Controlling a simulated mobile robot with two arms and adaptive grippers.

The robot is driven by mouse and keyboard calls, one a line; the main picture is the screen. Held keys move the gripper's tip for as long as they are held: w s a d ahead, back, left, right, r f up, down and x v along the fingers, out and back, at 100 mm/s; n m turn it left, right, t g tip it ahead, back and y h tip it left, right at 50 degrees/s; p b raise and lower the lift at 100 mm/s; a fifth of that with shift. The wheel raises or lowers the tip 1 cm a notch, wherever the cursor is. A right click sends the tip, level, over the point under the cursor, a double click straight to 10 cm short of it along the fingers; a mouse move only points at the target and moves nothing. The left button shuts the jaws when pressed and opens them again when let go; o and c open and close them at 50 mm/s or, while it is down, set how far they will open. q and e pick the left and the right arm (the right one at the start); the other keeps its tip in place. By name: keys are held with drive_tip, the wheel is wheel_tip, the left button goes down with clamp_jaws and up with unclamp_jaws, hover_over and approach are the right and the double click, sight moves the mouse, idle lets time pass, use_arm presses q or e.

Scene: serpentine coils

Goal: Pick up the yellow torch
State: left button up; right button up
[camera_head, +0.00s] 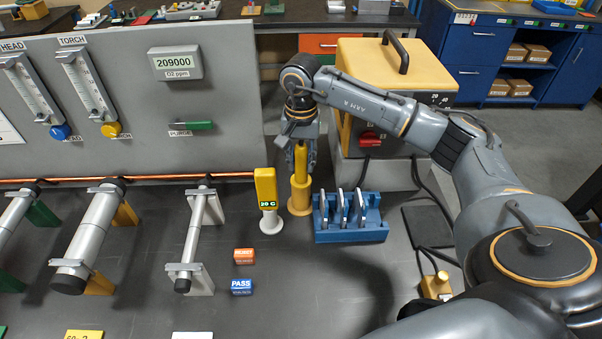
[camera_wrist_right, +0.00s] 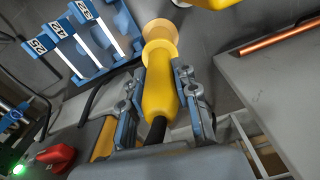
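The yellow torch (camera_wrist_right: 160,98) stands upright in a round yellow-orange holder (camera_head: 300,194) on the bench, left of the blue rack. In the head view the torch (camera_head: 301,160) is partly hidden by my right gripper (camera_head: 301,152), which comes down over it from above. In the right wrist view my right gripper's fingers (camera_wrist_right: 160,82) lie on both sides of the torch body and appear to press against it. The torch's lower end is at the holder (camera_wrist_right: 160,40). My left gripper is not in view.
A blue rack (camera_head: 350,231) with upright tags stands close right of the holder. A yellow gauge (camera_head: 266,188) on a white base stands close left. A grey panel (camera_head: 210,75) and yellow-topped machine (camera_head: 375,62) stand behind. Metal tubes (camera_head: 98,230) lie left; small REJECT (camera_head: 244,256) and PASS (camera_head: 241,287) blocks are in front.

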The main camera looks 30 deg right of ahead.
clamp_jaws()
drive_tip(key=shift+r, duration=0.1)
